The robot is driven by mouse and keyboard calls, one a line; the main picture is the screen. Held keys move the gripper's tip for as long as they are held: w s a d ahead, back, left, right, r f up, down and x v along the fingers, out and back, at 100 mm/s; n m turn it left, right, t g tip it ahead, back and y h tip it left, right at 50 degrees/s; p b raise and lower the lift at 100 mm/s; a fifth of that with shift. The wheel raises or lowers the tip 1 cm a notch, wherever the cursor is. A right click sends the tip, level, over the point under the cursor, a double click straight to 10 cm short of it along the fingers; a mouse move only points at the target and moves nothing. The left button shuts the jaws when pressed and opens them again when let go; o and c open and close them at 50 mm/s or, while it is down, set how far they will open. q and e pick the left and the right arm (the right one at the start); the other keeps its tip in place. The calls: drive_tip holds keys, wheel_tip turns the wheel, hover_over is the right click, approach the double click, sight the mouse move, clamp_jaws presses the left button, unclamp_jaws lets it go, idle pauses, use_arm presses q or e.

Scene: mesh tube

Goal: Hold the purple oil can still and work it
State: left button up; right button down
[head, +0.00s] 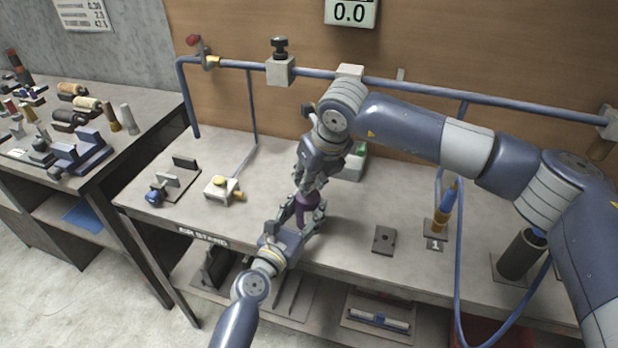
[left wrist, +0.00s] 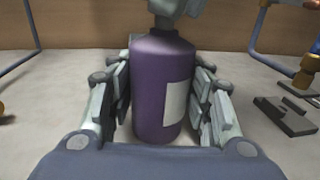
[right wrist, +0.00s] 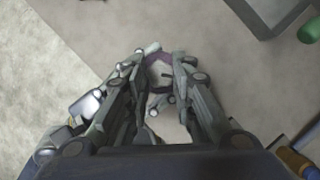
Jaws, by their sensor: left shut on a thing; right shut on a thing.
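The purple oil can (head: 308,201) stands upright over the front part of the bench, partly hidden by both grippers. My left gripper (head: 300,213) is shut around its body, a finger on each side. In the left wrist view the can (left wrist: 152,88) shows a pale label, and its top is covered by grey parts. My right gripper (head: 308,182) comes from above and is shut at the top of the can. In the right wrist view a bit of purple (right wrist: 160,62) shows between its fingers; the exact part gripped is hard to make out.
The bench (head: 350,240) has a flat plate with a hole (head: 384,240) and an orange-and-blue tool (head: 443,210) to the right. A small valve block (head: 222,188) and a bracket (head: 172,180) stand left. A blue pipe (head: 420,88) runs along the back wall.

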use_arm(q)
drive_tip(key=shift+a+f, duration=0.1)
use_arm(e)
drive_tip(key=n, duration=0.2)
drive_tip(key=n+g+y, duration=0.1)
drive_tip(key=n, duration=0.2)
drive_tip(key=shift+w+d+f+n+g, duration=0.1)
drive_tip(key=shift+w+d+n+g, duration=0.1)
drive_tip(key=shift+n+g, duration=0.1)
drive_tip(key=n+g, duration=0.1)
drive_tip(key=n, duration=0.1)
drive_tip(key=n+g+y, duration=0.1)
drive_tip(key=n, duration=0.2)
drive_tip(key=shift+w+d, duration=0.1)
drive_tip(key=shift+w, duration=0.05)
drive_tip(key=shift+n, duration=0.4)
drive_tip(key=c, duration=1.3)
unclamp_jaws()
drive_tip(key=shift+c, duration=0.2)
